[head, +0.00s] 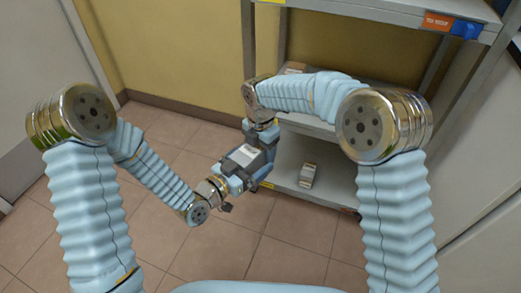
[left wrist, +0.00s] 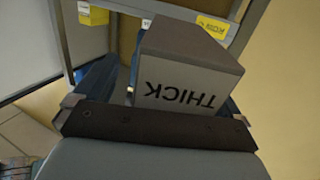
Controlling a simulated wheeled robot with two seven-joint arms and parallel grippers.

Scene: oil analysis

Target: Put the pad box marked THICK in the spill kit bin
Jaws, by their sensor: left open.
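The pad box marked THICK (left wrist: 185,85) shows large in the left wrist view, grey with a darker top, its word upside down. It sits between the blue fingers of my left gripper (left wrist: 165,95), close to the dark palm; I cannot tell if they touch it. In the head view my left gripper (head: 247,160) is low in the middle, open, with a pale face (head: 243,155) that looks like the box. My right wrist (head: 262,118) comes down just above it; its fingers are hard to separate from the left hand. I cannot identify the spill kit bin.
Tiled floor (head: 290,235) in front is clear.

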